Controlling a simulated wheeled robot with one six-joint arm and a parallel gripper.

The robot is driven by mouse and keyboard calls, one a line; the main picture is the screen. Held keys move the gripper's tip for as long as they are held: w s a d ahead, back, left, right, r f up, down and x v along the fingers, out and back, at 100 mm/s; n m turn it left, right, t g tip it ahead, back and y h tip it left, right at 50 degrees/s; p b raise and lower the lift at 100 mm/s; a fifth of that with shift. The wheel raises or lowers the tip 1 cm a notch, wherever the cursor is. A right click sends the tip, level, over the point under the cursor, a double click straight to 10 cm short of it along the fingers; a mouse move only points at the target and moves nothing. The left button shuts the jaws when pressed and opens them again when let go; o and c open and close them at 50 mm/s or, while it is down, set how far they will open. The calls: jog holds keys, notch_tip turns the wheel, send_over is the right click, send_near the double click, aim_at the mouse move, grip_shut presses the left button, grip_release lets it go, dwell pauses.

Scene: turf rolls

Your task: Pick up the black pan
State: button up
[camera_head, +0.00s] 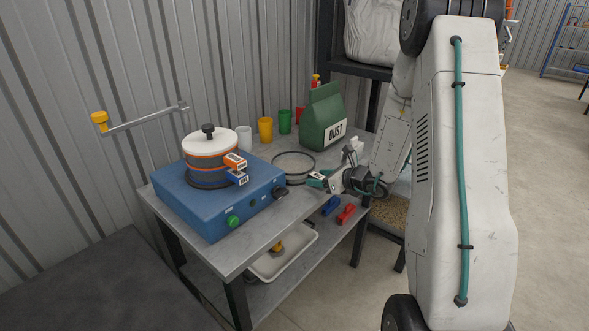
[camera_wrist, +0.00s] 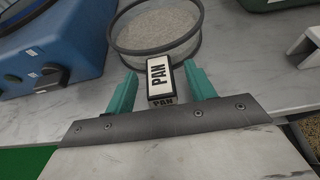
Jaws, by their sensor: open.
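The black pan (camera_head: 293,166) is a shallow round dish with a dark rim and a pale grey inside, lying on the grey bench. In the wrist view the pan (camera_wrist: 156,45) is at the top, with a white tab marked PAN (camera_wrist: 160,82) sticking out toward me. My gripper (camera_head: 318,180) is at the pan's near right side. In the wrist view the open teal fingers of my gripper (camera_wrist: 160,78) stand on either side of the tab, with a visible gap at each side.
A blue machine (camera_head: 217,205) carrying a stack of round sieves (camera_head: 209,160) stands left of the pan. A green DUST bag (camera_head: 322,117) and several coloured cups (camera_head: 265,130) are behind it.

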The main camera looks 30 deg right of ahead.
jog(key=shift+w+f, duration=0.1)
jog(key=shift+w, duration=0.1)
grip_shut()
jog(key=shift+r, duration=0.5)
jog(key=r, duration=0.2)
jog(key=shift+s+d+r, duration=0.25)
jog(key=shift+s+r, duration=0.05)
jog(key=shift+r, duration=0.1)
jog(key=s+d+r, duration=0.1)
jog(key=s+d, duration=0.8)
jog(key=s, duration=0.2)
jog(key=shift+s+d, duration=0.35)
jog(key=shift+d, duration=0.05)
jog(key=shift+r, duration=0.15)
